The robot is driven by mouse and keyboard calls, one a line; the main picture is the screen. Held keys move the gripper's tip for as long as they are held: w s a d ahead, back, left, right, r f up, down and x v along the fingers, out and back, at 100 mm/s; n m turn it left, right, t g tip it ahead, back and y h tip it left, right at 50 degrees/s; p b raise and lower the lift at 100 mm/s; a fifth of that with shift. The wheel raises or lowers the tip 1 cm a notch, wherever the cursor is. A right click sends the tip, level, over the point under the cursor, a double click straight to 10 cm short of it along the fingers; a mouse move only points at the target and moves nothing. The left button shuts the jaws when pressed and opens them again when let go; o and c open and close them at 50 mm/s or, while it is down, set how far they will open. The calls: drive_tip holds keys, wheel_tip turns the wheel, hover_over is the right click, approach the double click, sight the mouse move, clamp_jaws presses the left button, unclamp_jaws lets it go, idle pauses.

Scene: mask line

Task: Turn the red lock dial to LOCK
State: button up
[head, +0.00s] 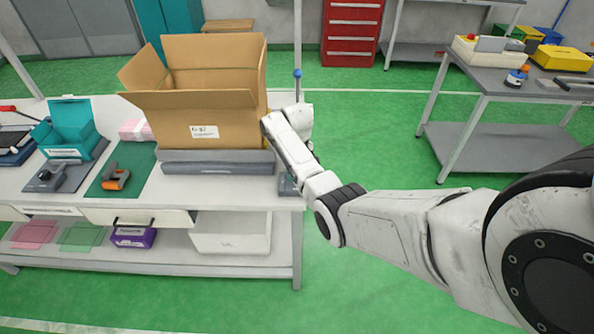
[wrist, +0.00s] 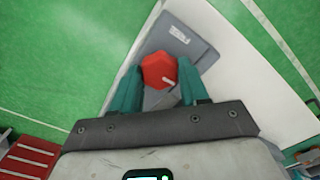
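The red lock dial (wrist: 156,69) is six-sided, with a small pale pointer mark at its lower right edge in the wrist view. It sits on a grey lock plate (wrist: 185,48) with a small white label. My gripper (wrist: 158,74) has one teal finger on each side of the dial. The fingers are very close to it, and I cannot tell whether they touch or press on it. No LOCK wording is readable. In the head view my arm (head: 290,140) reaches to the right end of the white workbench (head: 245,203) and hides the dial.
A large open cardboard box (head: 150,110) stands on grey slabs (head: 218,168) left of my arm. A teal bin (head: 70,135) and an orange-handled tool (head: 115,177) are farther left. Green floor (head: 370,140) lies open to the right, before a grey table (head: 480,85).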

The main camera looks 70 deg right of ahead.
drive_tip(key=o, duration=0.4)
drive_tip(key=shift+o, duration=0.2)
wheel_tip(320, 180, up, 11)
drive_tip(key=b, duration=0.1)
idle(0.3)
drive_tip(key=shift+f, duration=0.1)
idle(0.3)
drive_tip(key=s+a+f+n, duration=0.1)
drive_tip(key=a+f, duration=0.3)
drive_tip(key=a, duration=0.3)
drive_tip(key=s+a+f+b, duration=0.1)
drive_tip(key=a+f, duration=0.3)
drive_tip(key=a, duration=0.3)
drive_tip(key=s+a+f+n, duration=0.1)
drive_tip(key=a+f, duration=0.2)
drive_tip(key=a, duration=0.4)
drive_tip(key=s+a+n+t+b, duration=0.1)
drive_tip(key=s+a, duration=1.3)
drive_tip(key=shift+s+a+f+n, duration=0.15)
drive_tip(key=shift+s+a+n, duration=0.15)
drive_tip(key=shift+n, duration=0.1)
